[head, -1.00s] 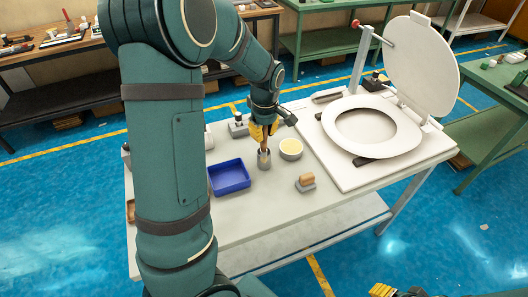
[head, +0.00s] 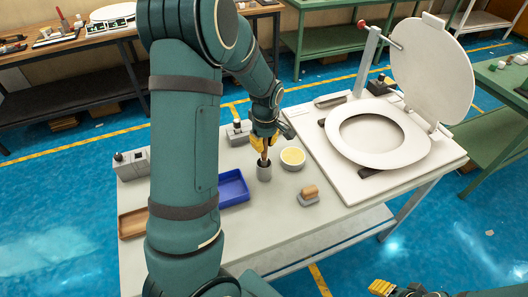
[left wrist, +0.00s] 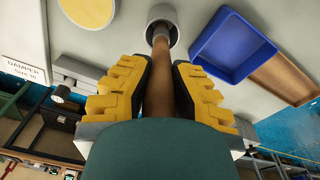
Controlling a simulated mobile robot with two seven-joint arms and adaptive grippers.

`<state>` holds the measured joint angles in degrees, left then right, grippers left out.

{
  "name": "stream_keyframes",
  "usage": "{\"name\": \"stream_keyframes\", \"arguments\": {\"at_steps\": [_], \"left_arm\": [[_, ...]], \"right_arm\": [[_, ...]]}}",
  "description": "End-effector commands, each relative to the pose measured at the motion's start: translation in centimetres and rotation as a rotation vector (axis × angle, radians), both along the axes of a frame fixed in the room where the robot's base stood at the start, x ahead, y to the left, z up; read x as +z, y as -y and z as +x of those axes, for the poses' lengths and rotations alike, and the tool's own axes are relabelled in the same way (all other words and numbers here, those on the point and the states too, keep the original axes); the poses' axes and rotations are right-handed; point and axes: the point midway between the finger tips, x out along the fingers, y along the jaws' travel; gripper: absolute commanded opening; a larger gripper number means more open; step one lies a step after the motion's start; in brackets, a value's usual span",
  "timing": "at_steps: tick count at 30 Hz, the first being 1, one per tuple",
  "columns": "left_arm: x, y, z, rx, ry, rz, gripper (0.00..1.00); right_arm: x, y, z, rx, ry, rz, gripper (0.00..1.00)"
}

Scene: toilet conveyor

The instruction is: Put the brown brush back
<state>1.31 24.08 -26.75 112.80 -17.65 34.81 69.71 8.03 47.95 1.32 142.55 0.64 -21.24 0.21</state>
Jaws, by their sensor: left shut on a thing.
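The brown brush (left wrist: 160,75) stands roughly upright in the left wrist view, its handle between the yellow fingers of my left gripper (left wrist: 160,95). My left gripper also shows in the head view (head: 264,143), shut on the brush above the grey cup (head: 264,172). The brush's far end reaches into the mouth of the cup, which also shows in the left wrist view (left wrist: 174,30). How deep it sits is hidden. My right gripper (head: 382,288) shows only partly at the bottom edge of the head view, and its opening is unclear.
A blue tray (head: 233,188) and a brown tray (head: 132,223) lie left of the cup. A round bowl with yellow contents (head: 292,158) and a wood-topped block (head: 309,195) are to its right. A toilet seat (head: 344,155) with raised lid stands farther right.

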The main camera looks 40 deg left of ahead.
Motion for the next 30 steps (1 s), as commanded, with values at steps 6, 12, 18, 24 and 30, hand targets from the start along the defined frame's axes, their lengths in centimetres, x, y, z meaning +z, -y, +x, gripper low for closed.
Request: {"name": "stream_keyframes", "arguments": {"at_steps": [6,12,18,24,30], "left_arm": [[-2.8,0.0,-0.1,0.001,-0.003,-0.001,0.00],[-3.5,0.0,0.0,0.001,0.001,0.000,0.00],[-3.7,0.0,0.0,0.001,0.001,0.000,0.00],[-3.8,0.0,0.0,0.001,0.000,0.000,0.42],[-3.7,0.0,0.0,0.001,0.000,0.000,0.42]], "right_arm": [[-0.3,0.0,0.0,0.000,0.000,-0.001,0.47],[-0.4,0.0,0.0,0.000,0.000,-0.001,0.47],[-0.5,0.0,0.0,0.000,0.000,-0.001,0.47],[-0.6,0.0,0.0,0.000,0.000,-0.001,0.47],[-0.6,0.0,0.0,0.000,0.000,-0.001,0.47]]}}
